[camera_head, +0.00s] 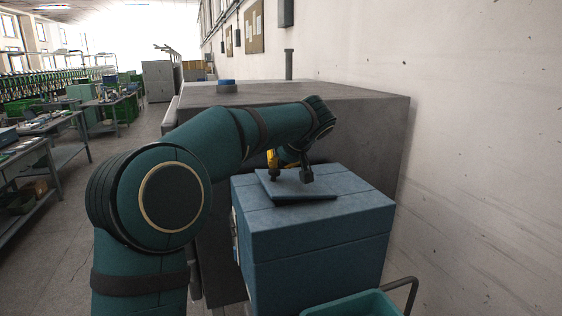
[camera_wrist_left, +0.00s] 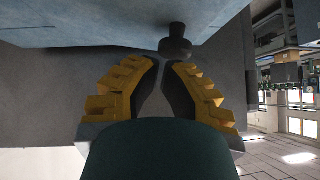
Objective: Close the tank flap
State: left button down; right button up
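The tank (camera_head: 330,225) is a blue box beside a big grey cabinet. The tank flap (camera_head: 285,190) is a blue panel at its top; it looks slightly tilted, with a dark near edge. My left gripper (camera_head: 290,176) is over the flap, fingers down; contact cannot be told. In the left wrist view its yellow fingers with dark pads (camera_wrist_left: 162,62) stand a little apart with nothing seen between them. A blue surface (camera_wrist_left: 90,30) fills the top there, and a dark knob-like part (camera_wrist_left: 175,46) shows just beyond the tips. My right gripper is out of view.
The grey cabinet (camera_head: 350,100) stands right behind the tank, with a pale wall (camera_head: 480,150) to the right. A green bin (camera_head: 355,304) with a dark handle is in front of the tank. Workbenches (camera_head: 65,150) stand at the left beyond open floor.

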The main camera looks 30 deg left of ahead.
pick_arm(q)
jog(key=b, duration=0.1)
jog(key=f+b, duration=0.2)
jog(key=b, duration=0.1)
jog(key=shift+s+a+n+t+h, duration=0.3)
jog(key=shift+s+a+t+h, duration=0.05)
jog(key=shift+t+h, duration=0.05)
jog(key=shift+s+a+f+b, duration=0.15)
jog(key=shift+f+b, duration=0.1)
jog(key=shift+b, duration=0.45)
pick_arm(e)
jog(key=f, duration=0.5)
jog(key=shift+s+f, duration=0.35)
pick_arm(q)
jog(key=shift+r, duration=0.1)
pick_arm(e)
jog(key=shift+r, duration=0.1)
